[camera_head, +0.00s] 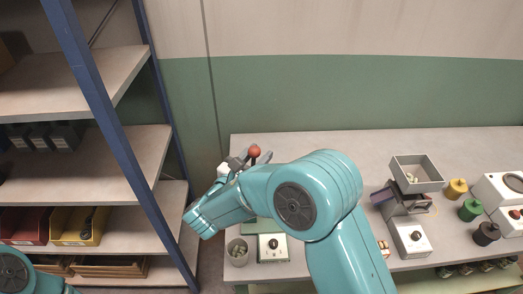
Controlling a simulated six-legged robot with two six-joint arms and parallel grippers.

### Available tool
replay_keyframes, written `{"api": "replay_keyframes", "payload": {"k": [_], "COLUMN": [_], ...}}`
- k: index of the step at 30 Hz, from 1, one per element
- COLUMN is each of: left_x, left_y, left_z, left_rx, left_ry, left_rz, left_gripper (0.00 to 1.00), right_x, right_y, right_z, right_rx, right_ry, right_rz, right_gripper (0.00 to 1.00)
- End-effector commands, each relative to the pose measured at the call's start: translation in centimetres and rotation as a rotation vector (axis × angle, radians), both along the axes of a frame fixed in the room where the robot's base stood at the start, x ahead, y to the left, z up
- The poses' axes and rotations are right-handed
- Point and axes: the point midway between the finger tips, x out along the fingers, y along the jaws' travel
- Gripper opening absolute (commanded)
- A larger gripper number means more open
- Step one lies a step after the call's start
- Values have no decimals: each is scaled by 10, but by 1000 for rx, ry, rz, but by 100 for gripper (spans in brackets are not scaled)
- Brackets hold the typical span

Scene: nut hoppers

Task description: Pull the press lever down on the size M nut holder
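A red ball knob (255,152), apparently the press lever's end, stands up at the left part of the bench. Most of the nut holder under it is hidden behind my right arm. No size label is readable. My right gripper (249,161) is at the knob, with dark grey parts close on both sides of it. The parts are small and overlap, so I cannot tell whether they touch or grip it. Below my arm, a white box with a black dial (273,247) shows. Only a teal link of my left arm shows at the lower left corner; its gripper is out of view.
A grey cup (237,251) stands left of the dial box. Another station with a grey hopper (417,174) and dial box (411,237) stands to the right, beside yellow, green and black spools (470,210). A blue-framed shelf (110,130) rises close on the left.

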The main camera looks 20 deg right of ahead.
Motion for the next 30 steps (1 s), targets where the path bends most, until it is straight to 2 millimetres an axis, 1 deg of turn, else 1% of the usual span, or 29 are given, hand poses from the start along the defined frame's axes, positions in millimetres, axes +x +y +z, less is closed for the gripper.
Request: {"api": "replay_keyframes", "payload": {"k": [11,12,14,15,23,30], "left_x": [0,0,0,0,0,0], "left_y": [0,0,0,0,0,0], "left_z": [0,0,0,0,-1,-9], "left_rx": [0,0,0,0,0,0], "left_ry": [0,0,0,0,0,0], "left_rz": [0,0,1,0,1,0], "left_gripper": [100,100,100,100,100,100], "right_x": [-1,-1,-1,-1,1,1], "right_y": [0,0,0,0,-3,-5], "right_z": [0,0,0,0,-1,-4], "right_rx": [0,0,0,0,5,57], "right_ry": [0,0,0,0,-1,-17], "right_rz": [1,1,1,1,0,2], "right_gripper": [38,25,6,0,0,0]}}
